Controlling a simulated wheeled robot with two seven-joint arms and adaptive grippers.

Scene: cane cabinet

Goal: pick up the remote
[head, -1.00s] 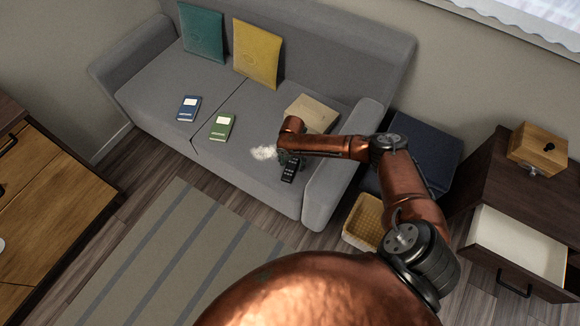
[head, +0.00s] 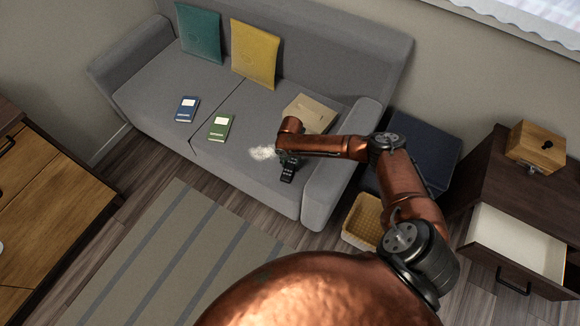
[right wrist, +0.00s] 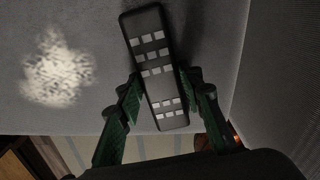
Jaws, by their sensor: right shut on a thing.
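The black remote (head: 287,174) is at the right part of the grey sofa seat, just below my right gripper (head: 288,158). In the right wrist view the remote (right wrist: 154,65) shows its pale grey buttons, with its long side between the two green-black fingers of the gripper (right wrist: 165,90). The fingers are shut on the remote's lower half. Whether the remote touches the seat cannot be told. In the head view my arm hides most of the gripper. My left gripper is not in view.
The sofa's right armrest (head: 328,190) stands close beside the gripper. A cardboard-coloured box (head: 309,112), a fluffy white patch (head: 263,153), a green book (head: 220,128) and a blue book (head: 187,108) are on the seat. A wicker basket (head: 361,222) stands on the floor right of the sofa.

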